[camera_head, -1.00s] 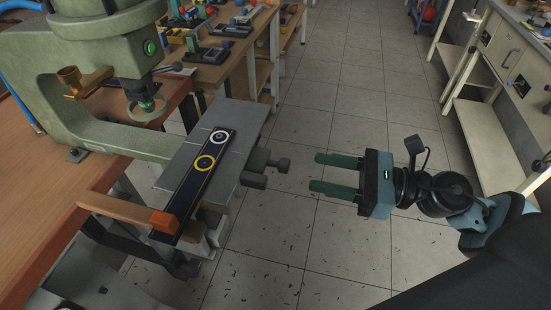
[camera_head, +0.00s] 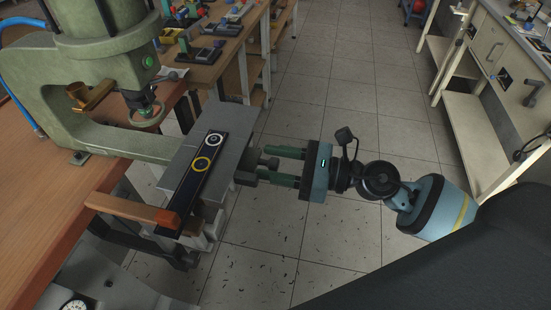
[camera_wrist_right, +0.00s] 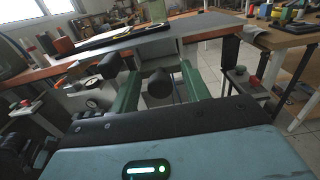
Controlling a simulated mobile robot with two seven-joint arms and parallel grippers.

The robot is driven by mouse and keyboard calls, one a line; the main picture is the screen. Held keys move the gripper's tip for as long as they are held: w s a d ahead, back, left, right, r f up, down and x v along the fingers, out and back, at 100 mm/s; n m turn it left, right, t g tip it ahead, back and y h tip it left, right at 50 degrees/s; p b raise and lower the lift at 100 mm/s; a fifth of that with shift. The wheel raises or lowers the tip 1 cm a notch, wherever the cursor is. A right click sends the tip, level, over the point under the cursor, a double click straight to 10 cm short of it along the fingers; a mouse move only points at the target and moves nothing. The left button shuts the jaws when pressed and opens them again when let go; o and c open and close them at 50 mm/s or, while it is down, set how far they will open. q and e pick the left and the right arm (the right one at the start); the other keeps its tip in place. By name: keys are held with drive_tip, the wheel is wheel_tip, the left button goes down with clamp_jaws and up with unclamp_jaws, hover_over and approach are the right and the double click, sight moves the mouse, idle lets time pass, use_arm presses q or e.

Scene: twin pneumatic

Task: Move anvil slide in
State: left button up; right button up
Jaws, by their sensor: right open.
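The anvil slide (camera_head: 226,157) is a grey plate with a dark strip (camera_head: 185,190) bearing a yellow ring and a white ring. It sits pulled out in front of the green press (camera_head: 90,70), to the right of the ram (camera_head: 145,112). A dark knob handle (camera_head: 268,162) sticks out from its right side. My right gripper (camera_head: 270,165) is open, its green fingers pointing left on either side of the handle. In the right wrist view the round knob (camera_wrist_right: 160,84) lies between the two fingers, apparently not clamped. My left gripper is out of view.
A wooden bench (camera_head: 60,200) is at left. Workbenches with parts stand behind, and a white cabinet (camera_head: 490,120) is at right.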

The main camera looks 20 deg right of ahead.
clamp_jaws()
idle(0.4)
drive_tip(key=shift+a, duration=0.1)
